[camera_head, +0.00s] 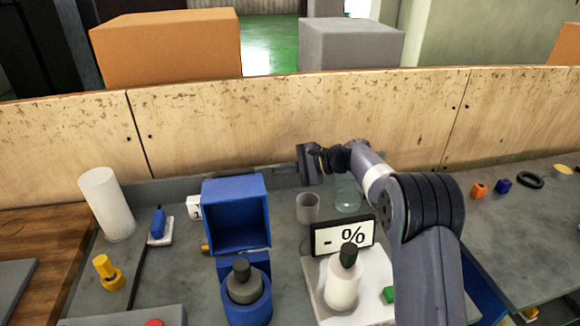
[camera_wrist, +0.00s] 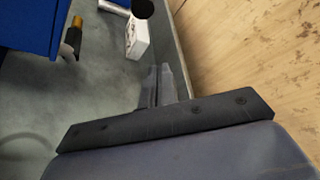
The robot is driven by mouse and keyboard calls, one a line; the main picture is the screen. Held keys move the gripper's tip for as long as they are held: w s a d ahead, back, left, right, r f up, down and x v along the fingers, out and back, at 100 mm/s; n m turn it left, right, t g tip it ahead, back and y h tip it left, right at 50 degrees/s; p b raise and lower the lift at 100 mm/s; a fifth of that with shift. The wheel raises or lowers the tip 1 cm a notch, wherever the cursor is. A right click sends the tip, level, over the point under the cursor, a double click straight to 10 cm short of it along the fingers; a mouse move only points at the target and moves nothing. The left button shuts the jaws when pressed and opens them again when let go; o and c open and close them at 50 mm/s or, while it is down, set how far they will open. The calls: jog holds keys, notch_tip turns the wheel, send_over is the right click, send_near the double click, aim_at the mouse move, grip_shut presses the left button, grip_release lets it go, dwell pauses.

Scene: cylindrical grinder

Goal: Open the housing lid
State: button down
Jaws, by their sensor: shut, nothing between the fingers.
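A blue box-shaped housing part (camera_head: 236,217) stands left of centre in the head view, its hollow side facing the camera. I take it for the housing lid; the view does not make its hinge clear. Its blue side shows at the upper left of the wrist view (camera_wrist: 28,24). A brass-coloured cylinder (camera_wrist: 78,36) on a grey piece is beside it, and also shows low on its left in the head view (camera_head: 205,248). My gripper (camera_head: 284,168) points left, behind and right of the blue part, apart from it. Its fingers (camera_wrist: 157,84) are shut and empty.
A wooden wall (camera_head: 200,130) runs close behind my gripper. A white block (camera_head: 194,207) and white cylinder (camera_head: 106,205) stand left. A grey cup (camera_head: 307,208), glass dish (camera_head: 348,197) and scale display (camera_head: 342,236) stand right.

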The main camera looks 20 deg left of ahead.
jog(key=s+a+p, duration=0.1)
jog(key=a, duration=0.1)
jog(key=s+a+r+p, duration=0.1)
jog(key=s+a, duration=0.1)
jog(key=shift+s, duration=0.15)
jog(key=shift+d, duration=0.1)
jog(key=shift+b, duration=0.35)
jog(key=r+b, duration=0.1)
jog(key=s+r+n+b, duration=0.1)
jog(key=b, duration=0.1)
jog(key=r+b, duration=0.1)
jog(key=shift+s+d+r+n+t+y, duration=0.25)
jog(key=shift+s+d+n+t+y, duration=0.05)
jog(key=shift+s+d+y, duration=0.1)
